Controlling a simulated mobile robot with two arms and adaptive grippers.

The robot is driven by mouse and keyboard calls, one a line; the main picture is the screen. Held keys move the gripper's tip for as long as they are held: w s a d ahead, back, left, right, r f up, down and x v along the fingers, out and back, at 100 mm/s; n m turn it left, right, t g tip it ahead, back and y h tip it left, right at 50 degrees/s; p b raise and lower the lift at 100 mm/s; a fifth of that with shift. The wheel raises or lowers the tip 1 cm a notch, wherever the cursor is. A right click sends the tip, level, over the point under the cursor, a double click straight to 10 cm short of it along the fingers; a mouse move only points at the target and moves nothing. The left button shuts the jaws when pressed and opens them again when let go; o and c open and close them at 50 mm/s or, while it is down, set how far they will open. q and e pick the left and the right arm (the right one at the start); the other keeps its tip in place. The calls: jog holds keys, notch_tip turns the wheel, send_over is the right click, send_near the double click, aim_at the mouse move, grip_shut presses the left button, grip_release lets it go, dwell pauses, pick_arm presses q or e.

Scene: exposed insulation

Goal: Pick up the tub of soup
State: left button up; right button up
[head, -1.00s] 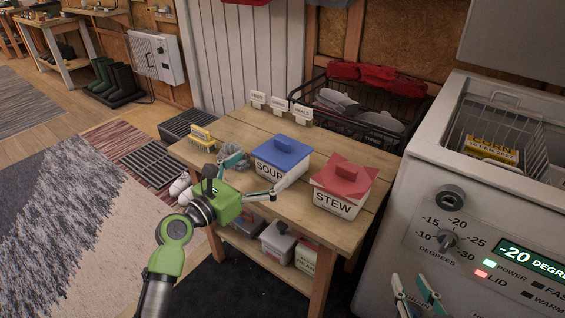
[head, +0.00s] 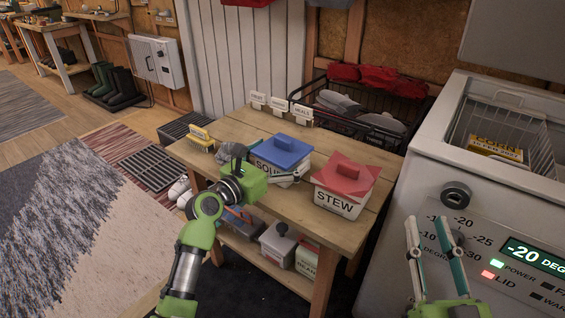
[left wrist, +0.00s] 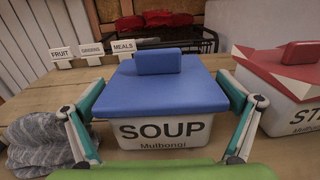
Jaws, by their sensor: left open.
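The soup tub (head: 278,156) is a white tub with a blue lid and a blue handle block, standing upright on the wooden table. In the left wrist view the soup tub (left wrist: 164,95) is straight ahead, with its SOUP label facing me. My left gripper (head: 276,172) is open at its front; in the left wrist view its fingers (left wrist: 165,125) stand to the left and right of the tub. I cannot tell whether they touch it. My right gripper (head: 437,222) is open and empty in front of the freezer.
A stew tub (head: 342,190) with a red lid stands right of the soup tub. Grey gloves (left wrist: 45,140) lie to its left, and a yellow brush (head: 201,138) is further left. Small signs (head: 280,104) line the table's back. The open freezer (head: 440,150) is at right.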

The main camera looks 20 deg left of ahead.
pick_arm(q)
jog(key=shift+w, duration=0.2)
pick_arm(e)
jog(key=shift+s+r, duration=0.1)
jog(key=shift+r, duration=0.3)
pick_arm(q)
jog(key=c, duration=1.7)
jog(key=shift+r, duration=0.25)
pick_arm(e)
jog(key=shift+f, duration=0.1)
